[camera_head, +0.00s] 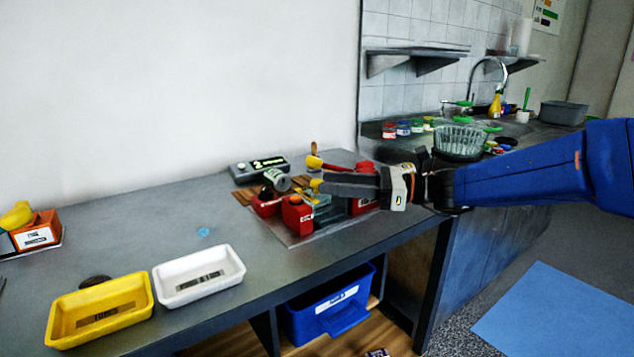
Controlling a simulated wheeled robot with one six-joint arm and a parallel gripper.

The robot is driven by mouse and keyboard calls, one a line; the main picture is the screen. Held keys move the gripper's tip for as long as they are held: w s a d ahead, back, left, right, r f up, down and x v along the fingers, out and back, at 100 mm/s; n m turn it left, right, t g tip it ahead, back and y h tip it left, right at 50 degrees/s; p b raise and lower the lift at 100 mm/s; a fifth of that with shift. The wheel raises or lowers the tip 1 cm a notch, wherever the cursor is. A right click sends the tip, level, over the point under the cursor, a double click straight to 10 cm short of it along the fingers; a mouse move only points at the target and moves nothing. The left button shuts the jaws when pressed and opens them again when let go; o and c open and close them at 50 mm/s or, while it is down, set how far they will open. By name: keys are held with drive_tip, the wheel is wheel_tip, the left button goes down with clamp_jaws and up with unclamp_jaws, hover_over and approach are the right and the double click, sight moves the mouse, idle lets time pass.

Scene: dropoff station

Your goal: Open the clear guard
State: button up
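My gripper (315,174) reaches in from the right over the cluster of red parts on the dark table. Its two yellow-tipped fingers are apart, with a gap between them and nothing clearly held. Just below the fingers is a partly hidden, see-through greyish piece (323,207), which may be the clear guard. It stands among red blocks (297,215) on a grey plate. My gripper and arm hide part of this group. I cannot tell whether the guard is shut or whether a finger touches it.
A display box (259,168) stands behind the group, and a grey can (277,179) lies tilted beside it. A white tray (199,292) and a yellow tray (60,323) are at the front left. The table between is mostly clear. A sink counter is at the back right.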

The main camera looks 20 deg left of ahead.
sight(317, 180)
drive_tip(key=shift+s+a, duration=0.15)
drive_tip(key=shift+a, duration=2)
